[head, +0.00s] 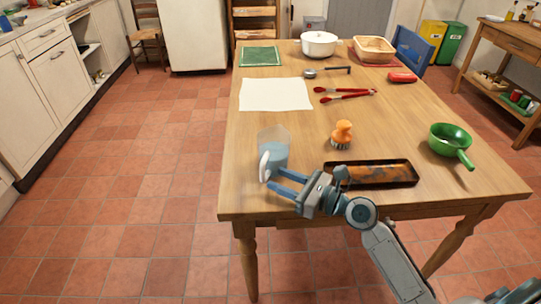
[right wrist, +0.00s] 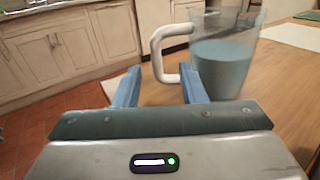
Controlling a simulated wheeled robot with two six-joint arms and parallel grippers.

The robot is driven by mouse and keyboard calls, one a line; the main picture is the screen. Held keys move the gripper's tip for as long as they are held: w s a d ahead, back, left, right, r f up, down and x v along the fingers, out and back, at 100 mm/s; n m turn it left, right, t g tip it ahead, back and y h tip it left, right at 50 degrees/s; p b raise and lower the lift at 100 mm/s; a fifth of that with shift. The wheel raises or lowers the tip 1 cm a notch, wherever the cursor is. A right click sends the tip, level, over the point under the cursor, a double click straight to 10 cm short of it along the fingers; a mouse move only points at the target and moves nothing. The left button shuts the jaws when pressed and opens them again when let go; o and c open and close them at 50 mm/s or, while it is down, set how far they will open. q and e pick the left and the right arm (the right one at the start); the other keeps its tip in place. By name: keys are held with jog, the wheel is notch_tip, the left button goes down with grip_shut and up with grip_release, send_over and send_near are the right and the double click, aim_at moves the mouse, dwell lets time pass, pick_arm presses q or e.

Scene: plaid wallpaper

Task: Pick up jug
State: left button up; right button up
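The jug (head: 274,146) is clear with blue-grey contents and a white handle. It stands upright near the table's front left corner, handle toward the front left. My right gripper (head: 272,180) is in front of the jug, fingers pointing left. In the right wrist view its two blue fingers (right wrist: 160,88) are apart, and the white handle shows between and beyond them. Whether a finger touches the handle I cannot tell.
The wooden table (head: 300,190) holds a dark baking tray (head: 372,173) beside my right gripper, an orange brush (head: 342,135), a green pan (head: 449,140), red tongs (head: 340,94) and a white sheet (head: 275,94). The floor left of the table is clear.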

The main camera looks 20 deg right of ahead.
aim_at(272, 158)
jog(key=shift+x, duration=3.85)
jog(key=shift+s+a+f, duration=0.1)
jog(key=shift+a, duration=0.05)
jog(key=shift+c, duration=0.5)
grip_shut()
